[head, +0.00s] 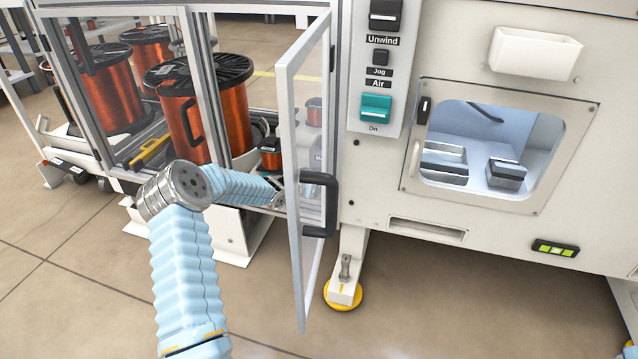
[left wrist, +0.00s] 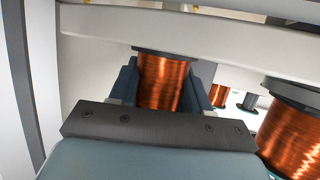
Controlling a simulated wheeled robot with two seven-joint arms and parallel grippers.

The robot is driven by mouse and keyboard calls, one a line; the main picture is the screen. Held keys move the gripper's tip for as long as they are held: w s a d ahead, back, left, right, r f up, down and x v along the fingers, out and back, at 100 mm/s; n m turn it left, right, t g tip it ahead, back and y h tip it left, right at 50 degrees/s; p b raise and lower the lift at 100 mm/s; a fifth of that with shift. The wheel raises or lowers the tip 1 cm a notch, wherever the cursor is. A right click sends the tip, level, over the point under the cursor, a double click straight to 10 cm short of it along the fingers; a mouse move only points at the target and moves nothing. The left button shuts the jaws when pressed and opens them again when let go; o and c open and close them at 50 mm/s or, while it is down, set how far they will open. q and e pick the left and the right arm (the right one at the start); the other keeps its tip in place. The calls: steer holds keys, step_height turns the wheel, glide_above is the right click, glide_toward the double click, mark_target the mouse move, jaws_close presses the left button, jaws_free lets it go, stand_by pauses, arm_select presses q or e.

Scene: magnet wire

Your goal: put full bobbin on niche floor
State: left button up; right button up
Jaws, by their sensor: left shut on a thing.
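In the left wrist view, a copper-wound full bobbin (left wrist: 160,82) sits between the two dark fingers of my left gripper (left wrist: 157,92), which is shut on it. A pale horizontal bar crosses in front of its top. In the head view, my left arm reaches through the open door into the glazed cabinet. The gripper end is small there and partly hidden by the door frame, so the held bobbin cannot be made out for sure. A small copper bobbin (head: 270,154) shows just above the arm's end. My right gripper is out of view.
The glazed door (head: 302,180) stands open, close to my arm, with a black handle (head: 321,205). Large copper spools (head: 200,110) stand behind the glass. In the left wrist view, another copper bobbin (left wrist: 292,138) is close on the right. A windowed hatch (head: 495,145) is at right.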

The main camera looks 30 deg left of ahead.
arm_select(q)
steer(key=shift+r, duration=0.15)
steer(key=o, duration=0.8)
steer(key=shift+f, duration=0.2)
steer(key=o, duration=0.5)
steer(key=shift+r, duration=0.3)
steer(key=p+v, duration=0.2)
steer(key=v, duration=0.9)
steer(key=shift+f, duration=0.1)
steer(key=shift+s+a, duration=0.1)
steer(key=shift+s, duration=0.4)
